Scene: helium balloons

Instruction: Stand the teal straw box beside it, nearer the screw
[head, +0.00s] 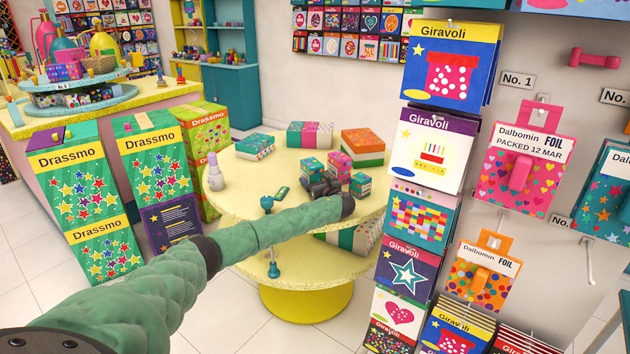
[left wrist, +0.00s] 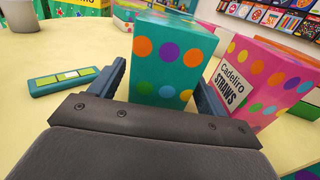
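A teal box with coloured dots (left wrist: 165,60) stands upright between the fingers of my left gripper (left wrist: 160,90) in the left wrist view. The fingers flank it and look spread, with a slight gap at the left side. In the head view this teal box (head: 313,167) is just beyond my dark left gripper (head: 322,184), which partly hides it. A pink box labelled Cadeliro Straws (left wrist: 262,80) stands to its right, also in the head view (head: 340,163). My right gripper is out of view.
Another teal box (head: 360,186) stands right of my gripper on the round yellow table (head: 232,205). A flat teal piece (head: 281,192) lies left of it. A pale bottle (head: 215,172) and larger boxes (head: 362,146) stand around. The table's front left is fairly clear.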

